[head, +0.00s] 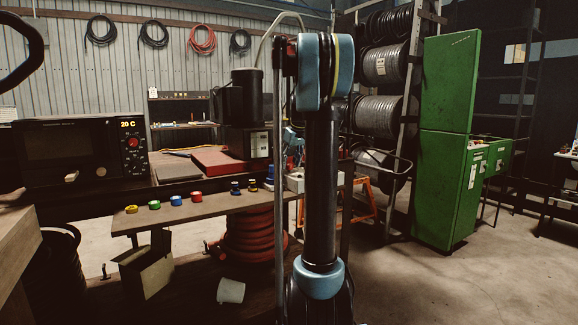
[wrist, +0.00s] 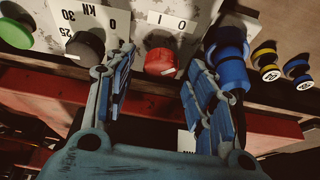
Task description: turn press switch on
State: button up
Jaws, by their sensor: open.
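In the wrist view, a red round knob (wrist: 160,54) sits on a pale panel (wrist: 146,37), beside a label plate (wrist: 171,22) marked with a bar and a circle. A white mark shows on the knob's lower edge. My gripper (wrist: 162,68) is open, with one finger on each side of the red knob in the picture. Nothing is held. I cannot tell whether the fingers touch the knob. In the head view my arm hides most of this area; a pale box (head: 295,182) shows in part behind it.
In the wrist view, a black knob (wrist: 86,47) with a kN scale is left of the red one, a green knob (wrist: 15,33) farther left. A large blue cap (wrist: 231,68) stands close by the right finger. A green cabinet (head: 440,160) stands right in the head view.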

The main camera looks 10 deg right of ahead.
jog(key=shift+w+a+f, duration=0.1)
jog(key=shift+w+f, duration=0.1)
jog(key=shift+f, duration=0.35)
jog(key=c, duration=1)
jog(key=shift+c, duration=0.2)
